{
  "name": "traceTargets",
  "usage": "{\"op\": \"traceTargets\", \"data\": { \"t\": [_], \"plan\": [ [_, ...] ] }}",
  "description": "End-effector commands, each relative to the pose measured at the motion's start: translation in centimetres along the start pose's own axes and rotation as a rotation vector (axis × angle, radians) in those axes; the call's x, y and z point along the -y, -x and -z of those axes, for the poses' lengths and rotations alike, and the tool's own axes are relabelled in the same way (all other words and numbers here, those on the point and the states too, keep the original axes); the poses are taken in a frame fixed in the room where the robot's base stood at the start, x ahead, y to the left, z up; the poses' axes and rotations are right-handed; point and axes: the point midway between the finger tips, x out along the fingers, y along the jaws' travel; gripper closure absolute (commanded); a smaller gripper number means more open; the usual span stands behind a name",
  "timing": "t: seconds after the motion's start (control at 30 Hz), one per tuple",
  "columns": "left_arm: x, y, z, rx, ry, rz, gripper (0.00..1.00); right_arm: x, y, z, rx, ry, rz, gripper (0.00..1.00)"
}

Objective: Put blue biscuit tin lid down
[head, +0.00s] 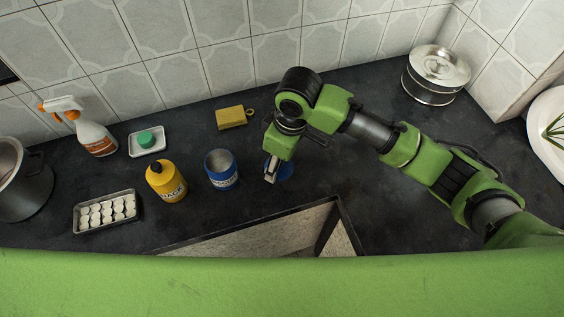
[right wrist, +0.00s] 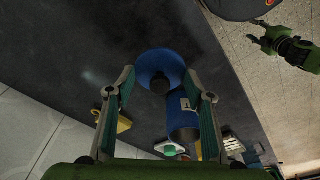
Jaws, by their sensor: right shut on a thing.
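The blue biscuit tin lid (head: 286,168) is a round blue disc, partly hidden by my right gripper (head: 271,174) in the head view. In the right wrist view the lid (right wrist: 157,63) with its dark knob sits between the fingertips of my right gripper (right wrist: 160,76), which is shut on it. I cannot tell whether the lid touches the counter. The blue tin (head: 222,172) stands upright and open just left of the lid; it also shows in the right wrist view (right wrist: 182,118). A small green arm end, seemingly my left gripper (right wrist: 265,40), shows at the upper right there, its fingers unclear.
On the dark counter (head: 345,190), a yellow canister (head: 166,183), an egg tray (head: 107,213), a soap dish (head: 147,142), a spray bottle (head: 93,133) and a yellow sponge-like block (head: 230,118) stand left. A steel pot (head: 436,76) is far right.

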Motion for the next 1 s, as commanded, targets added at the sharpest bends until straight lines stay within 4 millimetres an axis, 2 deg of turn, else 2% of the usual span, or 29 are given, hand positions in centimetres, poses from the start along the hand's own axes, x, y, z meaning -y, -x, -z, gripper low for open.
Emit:
{"op": "traceTargets", "data": {
  "t": [0.1, 0.33, 0.53, 0.93, 0.97, 1.0],
  "plan": [
    [-0.8, 0.3, 0.7, -0.01, 0.001, -0.009, 0.6, -1.2, -1.5, 0.0, 0.001, -0.001, 0.0, 0.66],
    [-1.2, 0.5, 1.4, -0.019, -0.002, -0.014, 0.6, -2.5, -3.2, 0.0, 0.002, -0.001, 0.0, 0.66],
    [-0.9, 1.4, 1.3, -0.018, -0.003, -0.011, 0.6, -2.4, -5.6, -0.4, 0.001, 0.001, -0.001, 0.66],
    [-0.5, 1.3, 1.0, -0.012, -0.002, -0.006, 0.6, -2.3, -6.3, -0.5, -0.001, 0.001, -0.001, 0.66],
    [-0.4, 1.3, 1.0, -0.012, -0.001, -0.005, 0.6, -2.4, -6.2, -0.4, -0.001, 0.002, -0.001, 0.44],
    [-0.4, 1.3, 1.0, -0.012, -0.001, -0.005, 0.6, -2.4, -6.2, -0.4, -0.001, 0.002, -0.001, 0.35]
  ]
}}
